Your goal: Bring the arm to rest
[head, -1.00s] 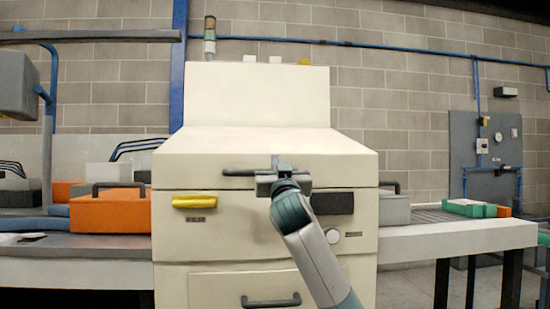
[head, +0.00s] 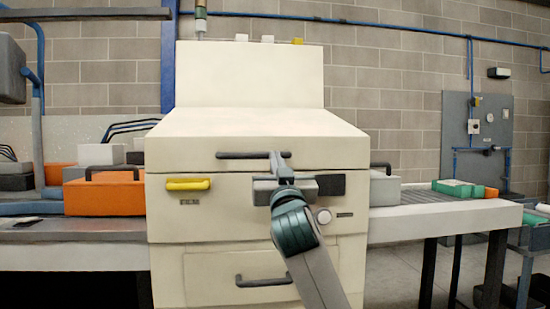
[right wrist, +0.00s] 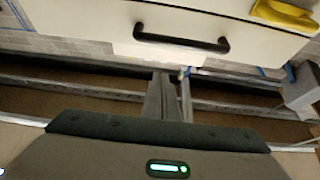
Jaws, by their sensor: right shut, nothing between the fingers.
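My right gripper (head: 273,170) is in front of the cream machine (head: 250,135) in the head view, with its arm reaching up from the bottom. I cannot tell the gap to the machine's front. In the right wrist view the two fingers (right wrist: 170,95) are together, with nothing between them. A dark handle (right wrist: 180,38) on a cream panel lies beyond them. My left gripper is not in view.
A yellow handle (head: 188,184) and a lower dark handle (head: 263,282) are on the machine's front. An orange case (head: 104,196) stands on the left bench.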

